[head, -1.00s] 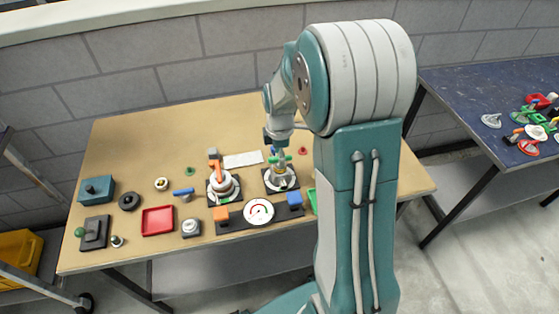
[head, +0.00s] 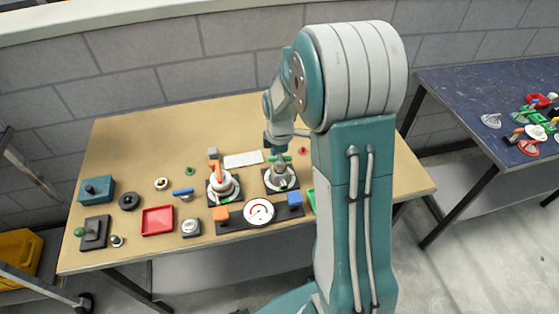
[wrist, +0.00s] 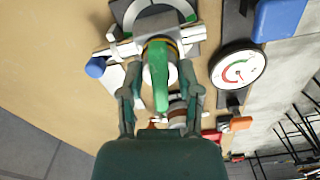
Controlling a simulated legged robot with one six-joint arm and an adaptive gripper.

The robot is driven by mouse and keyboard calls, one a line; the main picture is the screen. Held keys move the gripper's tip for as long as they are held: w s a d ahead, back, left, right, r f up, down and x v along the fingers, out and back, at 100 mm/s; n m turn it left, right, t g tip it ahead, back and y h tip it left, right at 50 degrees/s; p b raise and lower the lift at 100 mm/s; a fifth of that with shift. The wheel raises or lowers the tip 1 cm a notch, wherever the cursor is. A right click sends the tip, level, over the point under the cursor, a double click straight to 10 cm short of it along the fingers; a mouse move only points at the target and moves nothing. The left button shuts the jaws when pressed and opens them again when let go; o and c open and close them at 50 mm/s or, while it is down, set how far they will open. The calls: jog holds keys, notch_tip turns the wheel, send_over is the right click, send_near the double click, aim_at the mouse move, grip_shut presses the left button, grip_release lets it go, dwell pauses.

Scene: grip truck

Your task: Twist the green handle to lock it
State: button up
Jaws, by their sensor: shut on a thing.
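The green handle (wrist: 159,80) sits on top of a round valve fitting with a yellow band, and it points down the picture in the wrist view. My gripper (wrist: 160,92) is shut on it, with one finger on each side. In the head view the green handle (head: 281,158) is a small bar above the right-hand valve (head: 281,181), directly under my gripper (head: 279,148). The fingertips are too small there to make out their contact. A blue knob (wrist: 95,67) sticks out left of the fitting in the wrist view.
Left of this valve stands a valve with an orange handle (head: 218,170). In front are a dial gauge (head: 258,211), a blue block (head: 295,199) and an orange block (head: 221,214). A red tray (head: 157,220) and other parts lie farther left. The table's back left is clear.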

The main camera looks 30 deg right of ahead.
jog(key=m, duration=1.4)
jog(key=shift+m, duration=2.5)
jog(key=o, duration=0.8)
jog(key=shift+d, duration=0.1)
jog(key=shift+r, duration=3.75)
